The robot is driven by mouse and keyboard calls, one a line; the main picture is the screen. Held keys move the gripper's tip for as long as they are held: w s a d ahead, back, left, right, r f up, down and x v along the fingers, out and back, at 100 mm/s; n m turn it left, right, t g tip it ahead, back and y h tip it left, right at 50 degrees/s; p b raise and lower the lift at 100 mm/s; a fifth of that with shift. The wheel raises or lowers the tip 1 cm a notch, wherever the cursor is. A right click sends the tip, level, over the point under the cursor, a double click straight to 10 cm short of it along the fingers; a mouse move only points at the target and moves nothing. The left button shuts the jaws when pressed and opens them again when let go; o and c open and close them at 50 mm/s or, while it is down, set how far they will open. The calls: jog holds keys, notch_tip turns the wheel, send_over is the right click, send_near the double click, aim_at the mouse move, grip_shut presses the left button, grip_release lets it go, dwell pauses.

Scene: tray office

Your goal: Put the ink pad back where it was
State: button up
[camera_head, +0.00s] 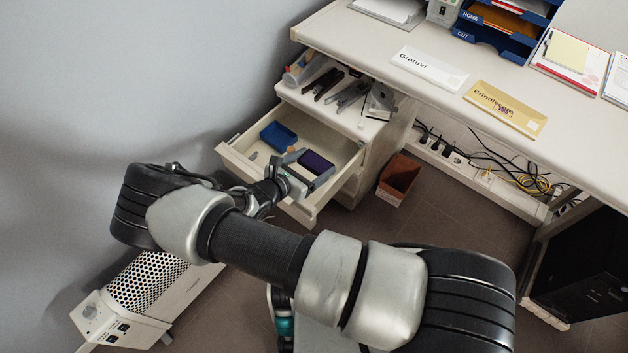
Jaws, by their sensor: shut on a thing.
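The ink pad (316,161) shows a dark purple top and sits at my gripper (305,168), which is shut on it. Both are over the right part of the open drawer (346,158) of the white cabinet. I cannot tell whether the pad touches the drawer floor or hangs a little above it. Part of the pad is hidden by the gripper. A blue box-like item (278,136) lies in the drawer to the left of the pad, apart from it.
The cabinet top (345,118) holds staplers and other small office items. The desk (420,42) carries nameplates and a blue letter tray (497,38). A brown bin (398,180) stands right of the cabinet. A perforated heater (147,285) stands at lower left.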

jog(key=shift+f+b, duration=0.75)
jog(key=shift+f, duration=1.95)
jog(key=shift+f, duration=0.1)
jog(key=shift+f+b, duration=0.5)
jog(key=shift+f, duration=0.05)
jog(key=o, duration=1.1)
jog(key=shift+r, duration=0.15)
